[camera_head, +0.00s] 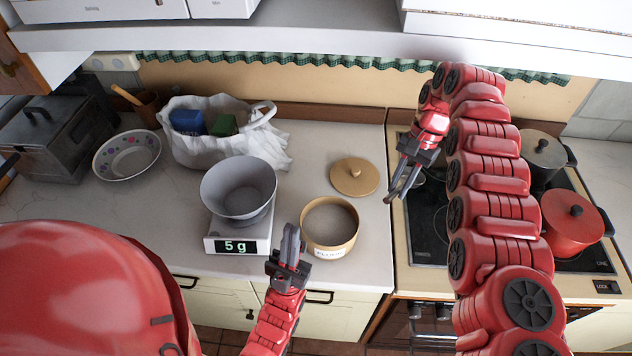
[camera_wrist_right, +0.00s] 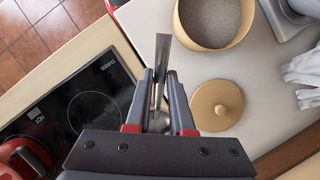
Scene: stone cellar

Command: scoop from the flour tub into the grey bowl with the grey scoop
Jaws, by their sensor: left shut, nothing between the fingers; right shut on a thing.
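The flour tub (camera_head: 347,245), a round tan tub labelled FLOUR, stands open on the counter with greyish-white flour inside; the right wrist view shows it at the top (camera_wrist_right: 190,38). The grey bowl (camera_head: 238,203) sits on a scale (camera_head: 218,229) reading 5 g, left of the tub. My right gripper (camera_head: 394,190) is shut on the grey scoop (camera_wrist_right: 162,55), above the border of counter and stove, right of the tub. The scoop is hard to make out in the head view. My left gripper (camera_head: 291,232) is shut and empty, between scale and tub at the counter's front.
The tub's lid (camera_head: 355,176) lies behind the tub. A white bag (camera_head: 200,150) with boxes and a patterned bowl (camera_head: 127,155) stand at the left. Pots, one red (camera_head: 570,222), are on the stove (camera_head: 430,230) at right. A shelf (camera_head: 300,38) overhangs the back.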

